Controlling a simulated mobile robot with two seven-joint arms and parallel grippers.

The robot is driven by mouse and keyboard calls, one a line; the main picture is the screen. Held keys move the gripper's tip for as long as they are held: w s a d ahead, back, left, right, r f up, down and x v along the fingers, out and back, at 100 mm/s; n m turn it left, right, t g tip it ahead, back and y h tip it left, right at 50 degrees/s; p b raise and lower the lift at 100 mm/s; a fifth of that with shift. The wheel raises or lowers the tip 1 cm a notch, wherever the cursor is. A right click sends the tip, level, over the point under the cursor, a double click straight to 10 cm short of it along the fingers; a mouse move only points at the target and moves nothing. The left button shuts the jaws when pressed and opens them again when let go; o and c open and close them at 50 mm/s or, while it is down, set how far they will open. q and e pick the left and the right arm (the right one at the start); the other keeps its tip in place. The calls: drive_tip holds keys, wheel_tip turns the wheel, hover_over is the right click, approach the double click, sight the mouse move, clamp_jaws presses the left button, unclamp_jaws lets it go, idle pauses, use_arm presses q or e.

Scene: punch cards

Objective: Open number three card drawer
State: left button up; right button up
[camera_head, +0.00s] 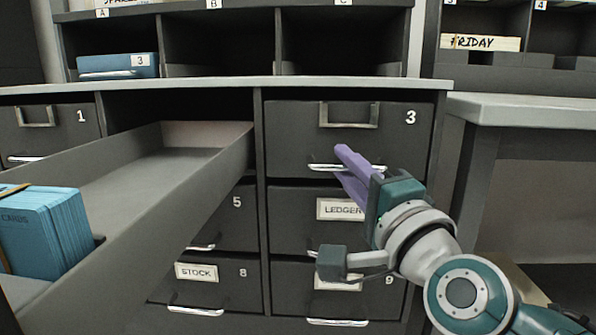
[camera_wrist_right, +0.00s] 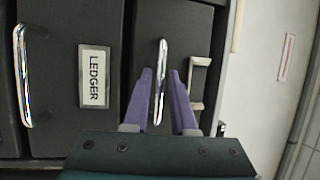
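The number three card drawer (camera_head: 290,135) is a dark drawer marked "3" at the upper right of the cabinet; it looks shut. Its silver bar handle (camera_head: 320,167) runs along its lower edge, and an empty label frame sits above. My right gripper (camera_head: 342,162) reaches in from the lower right, its purple fingers at this handle, partly covering it. In the right wrist view, the handle (camera_wrist_right: 161,65) lies between the two fingertips (camera_wrist_right: 161,78), with a gap on each side. The gripper is open. My left gripper is not in view.
An open drawer (camera_head: 160,215) juts out at the left, holding blue cards (camera_head: 45,232). Below drawer three is a drawer labelled "LEDGER" (camera_head: 340,209). A grey-topped counter (camera_head: 530,110) stands at the right. Shelves above hold a blue card block (camera_head: 117,65).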

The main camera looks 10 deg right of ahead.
drive_tip(key=shift+c, duration=0.4)
clamp_jaws()
idle(1.0)
